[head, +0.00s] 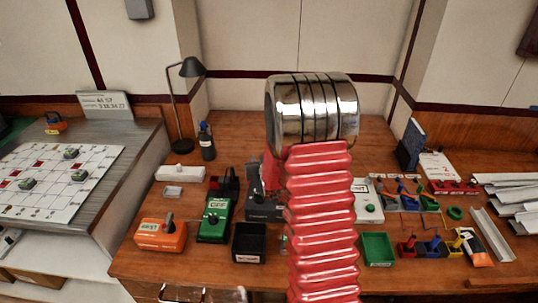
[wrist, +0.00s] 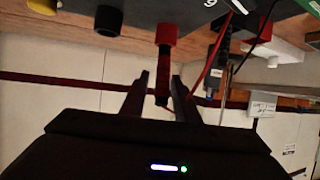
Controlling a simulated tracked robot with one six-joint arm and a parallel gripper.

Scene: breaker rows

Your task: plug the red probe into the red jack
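In the wrist view the red jack (wrist: 166,36) sticks out from the dark panel (wrist: 185,12), in a row with a black and a yellow one. A slim dark-red probe (wrist: 163,72) with a black end is lined up with it, and its front meets or overlaps the jack; I cannot tell how deep it sits. My gripper (wrist: 160,76) has one finger on each side of the probe, with a gap visible beside it, so it looks open. In the head view my arm hides the gripper and most of the grey device (head: 262,208) behind it.
A red wire (wrist: 203,75) and a dark plug with cable (wrist: 224,48) hang right of the jack in the wrist view. The wooden bench holds an orange box (head: 161,234), a green device (head: 214,219), a black bin (head: 249,243) and a green bin (head: 378,249).

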